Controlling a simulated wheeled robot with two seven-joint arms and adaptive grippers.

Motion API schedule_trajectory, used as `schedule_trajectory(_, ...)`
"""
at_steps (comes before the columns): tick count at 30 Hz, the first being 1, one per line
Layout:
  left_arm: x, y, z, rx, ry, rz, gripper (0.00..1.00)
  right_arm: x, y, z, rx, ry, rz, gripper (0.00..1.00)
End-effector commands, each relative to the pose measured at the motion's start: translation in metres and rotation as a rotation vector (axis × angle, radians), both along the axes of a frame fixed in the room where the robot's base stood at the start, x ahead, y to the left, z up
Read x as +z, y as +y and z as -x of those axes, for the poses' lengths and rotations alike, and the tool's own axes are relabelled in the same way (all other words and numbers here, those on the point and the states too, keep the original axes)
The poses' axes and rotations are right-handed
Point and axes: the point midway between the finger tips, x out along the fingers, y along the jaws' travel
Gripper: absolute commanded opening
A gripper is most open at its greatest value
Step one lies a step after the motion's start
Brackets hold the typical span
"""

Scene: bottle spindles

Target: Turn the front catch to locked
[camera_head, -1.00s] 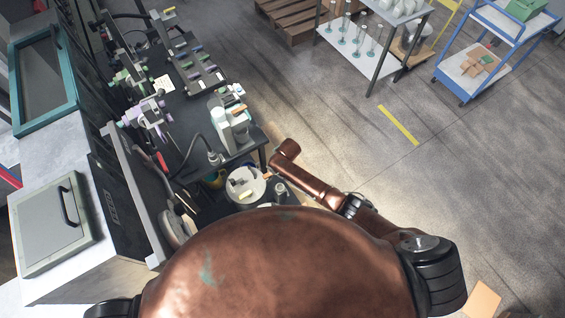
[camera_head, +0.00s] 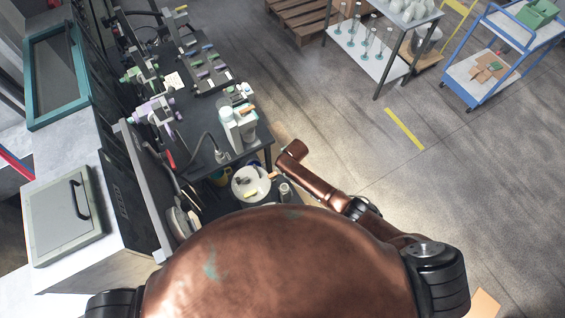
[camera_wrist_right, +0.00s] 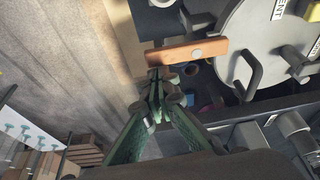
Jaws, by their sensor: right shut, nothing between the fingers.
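The front catch (camera_wrist_right: 188,52) is an orange-brown bar with a round grey pivot, beside the rim of a round pale lid (camera_wrist_right: 236,66) in the right wrist view. My right gripper (camera_wrist_right: 158,76) has green fingers, shut and empty, with tips at the bar's left end. I cannot tell whether they touch it. In the head view the lid (camera_head: 241,188) is small, with the catch (camera_head: 272,177) at its right edge. My copper right arm reaches toward it, but its gripper cannot be made out there. My left gripper is not in view.
The lid carries a dark handle (camera_wrist_right: 252,78) and partly cut-off labels, one ending in "ENT" (camera_wrist_right: 277,10). A dark bench (camera_head: 205,130) with bottles and clamps stands behind it. A blue trolley (camera_head: 478,80) stands far right. The floor between is open.

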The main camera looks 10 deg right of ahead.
Motion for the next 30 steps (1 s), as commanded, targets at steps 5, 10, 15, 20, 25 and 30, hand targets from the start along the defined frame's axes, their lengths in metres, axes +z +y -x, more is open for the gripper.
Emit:
schedule_trajectory(5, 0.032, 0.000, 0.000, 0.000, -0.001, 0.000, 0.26, 0.028, -0.001, 0.004, 0.001, -0.003, -0.001, 0.00)
schedule_trajectory(10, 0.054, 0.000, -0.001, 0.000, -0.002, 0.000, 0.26, 0.047, -0.003, 0.008, 0.002, -0.003, -0.002, 0.00)
schedule_trajectory(15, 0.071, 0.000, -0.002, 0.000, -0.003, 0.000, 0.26, 0.062, -0.004, 0.010, 0.004, -0.004, -0.003, 0.00)
schedule_trajectory(20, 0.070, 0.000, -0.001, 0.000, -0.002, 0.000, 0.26, 0.075, 0.001, 0.013, 0.016, -0.006, -0.006, 0.00)
schedule_trajectory(25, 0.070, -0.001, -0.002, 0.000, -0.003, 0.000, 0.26, 0.080, 0.002, 0.014, 0.020, -0.005, -0.003, 0.00)
schedule_trajectory(30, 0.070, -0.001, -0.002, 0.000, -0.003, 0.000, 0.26, 0.081, 0.002, 0.014, 0.020, -0.005, -0.003, 0.00)
